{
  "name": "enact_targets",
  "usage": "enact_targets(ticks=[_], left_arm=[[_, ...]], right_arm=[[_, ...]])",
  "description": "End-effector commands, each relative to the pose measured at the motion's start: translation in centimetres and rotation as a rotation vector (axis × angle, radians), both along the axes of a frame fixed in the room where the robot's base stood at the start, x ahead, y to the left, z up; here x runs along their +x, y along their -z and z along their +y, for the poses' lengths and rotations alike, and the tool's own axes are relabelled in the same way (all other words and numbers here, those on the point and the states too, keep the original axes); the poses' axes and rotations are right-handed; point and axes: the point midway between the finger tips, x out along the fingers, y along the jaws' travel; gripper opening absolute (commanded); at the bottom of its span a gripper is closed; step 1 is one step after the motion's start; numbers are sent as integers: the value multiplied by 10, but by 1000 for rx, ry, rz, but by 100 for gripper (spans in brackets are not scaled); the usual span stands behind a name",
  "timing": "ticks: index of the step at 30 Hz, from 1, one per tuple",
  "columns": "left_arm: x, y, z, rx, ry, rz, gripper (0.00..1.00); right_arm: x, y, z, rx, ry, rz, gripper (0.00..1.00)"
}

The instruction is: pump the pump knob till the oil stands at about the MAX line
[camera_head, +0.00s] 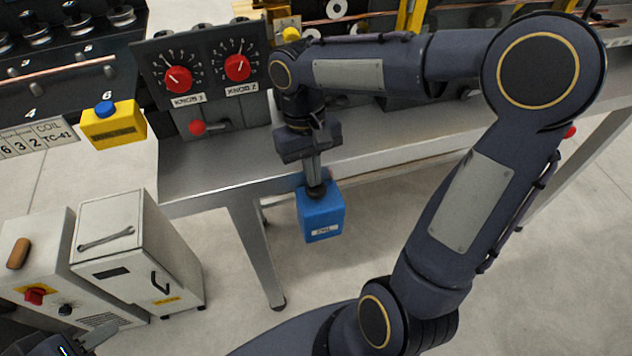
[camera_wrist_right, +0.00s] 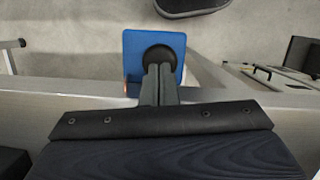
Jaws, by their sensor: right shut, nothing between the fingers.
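The black pump knob (camera_head: 316,191) tops a blue box (camera_head: 321,222) with a small white label, at the front edge of the grey bench. My right gripper (camera_head: 315,184) points down with its fingers together and empty, their tips at the knob. In the right wrist view, the closed fingers (camera_wrist_right: 159,68) overlap the round black knob (camera_wrist_right: 159,54) on the blue box (camera_wrist_right: 131,48); whether they press it is unclear. My left gripper (camera_head: 88,341) shows only partly at the bottom left. I cannot make out any oil level or MAX line.
A panel with two red knobs (camera_head: 238,67) and a red-tipped lever (camera_head: 197,127) stands behind, left of my right gripper. A yellow box with a blue button (camera_head: 106,109) is further left. White cabinets (camera_head: 150,250) stand on the floor at left. My right arm covers part of the bench.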

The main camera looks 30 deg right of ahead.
Motion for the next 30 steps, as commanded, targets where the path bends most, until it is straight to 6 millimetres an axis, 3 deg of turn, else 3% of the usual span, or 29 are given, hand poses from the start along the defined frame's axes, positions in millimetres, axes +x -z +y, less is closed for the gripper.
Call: enact_targets(ticks=[5, 12, 15, 23, 30], left_arm=[[0, -4, 0, 0, 0, -1, 36], [0, -25, 0, 0, 0, -1, 36], [0, -24, 0, 0, 0, -1, 36], [0, -21, 0, 0, 0, -1, 36], [0, -1, 0, 0, 0, -1, 36]], right_arm=[[1, -1, 0, 1, 0, 4, 0], [27, -13, -2, 1, -1, 3, 0], [30, -10, -3, 0, -1, 2, 0], [28, -9, -3, 0, 0, 2, 0], [4, 3, -1, 0, 0, 6, 0]])
